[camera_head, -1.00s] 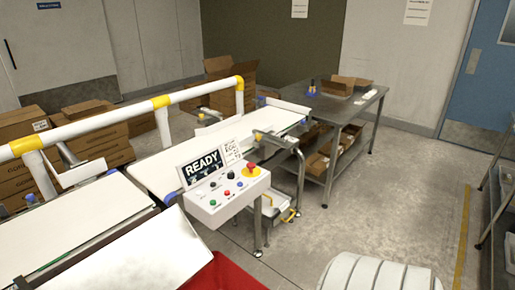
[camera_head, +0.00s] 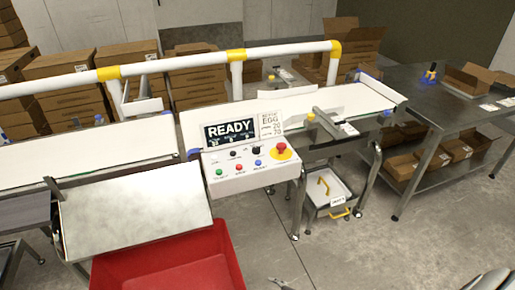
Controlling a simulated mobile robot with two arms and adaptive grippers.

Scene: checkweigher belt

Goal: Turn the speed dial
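The white control box (camera_head: 251,172) stands at the middle of the view beside the belt. Its screen (camera_head: 230,132) reads READY. On its face are black knobs, one left of centre (camera_head: 233,154) and one nearer the red stop button (camera_head: 256,150). Their labels are too small to read, so I cannot tell which is the speed dial. Green (camera_head: 219,172), red (camera_head: 239,168) and blue (camera_head: 258,163) buttons sit in a row below.
A red mushroom button on yellow (camera_head: 282,151) sits at the box's right end. A red bin (camera_head: 170,262) and a tilted metal plate (camera_head: 135,212) are at the front left. A white rail (camera_head: 190,62) runs behind the belt (camera_head: 300,104).

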